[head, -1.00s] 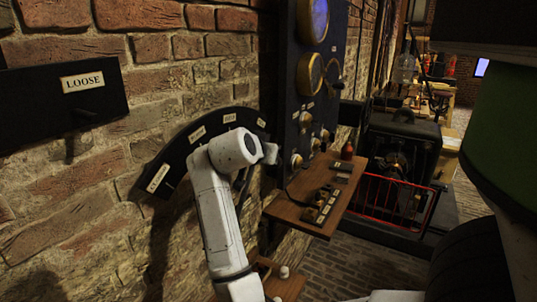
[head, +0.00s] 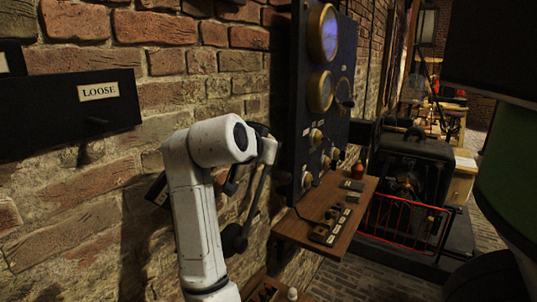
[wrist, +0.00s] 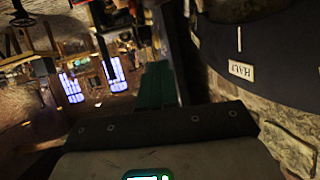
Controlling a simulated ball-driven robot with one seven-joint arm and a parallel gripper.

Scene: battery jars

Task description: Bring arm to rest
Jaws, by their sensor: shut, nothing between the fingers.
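My white arm (head: 195,205) rises from the bottom of the head view and bends at its top in front of the brick wall. Its end points right, close to a dark lever (head: 256,200); whether they touch cannot be told. My gripper's fingers cannot be made out in either view. The arm hides most of a dark curved plate on the wall. The wrist view shows part of that plate (wrist: 285,45), with a label reading HALF (wrist: 240,70).
A dark panel with gauges (head: 325,90) stands right of the arm, above a wooden shelf (head: 290,228). A black machine (head: 408,165) behind a red guard (head: 400,222) stands farther right.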

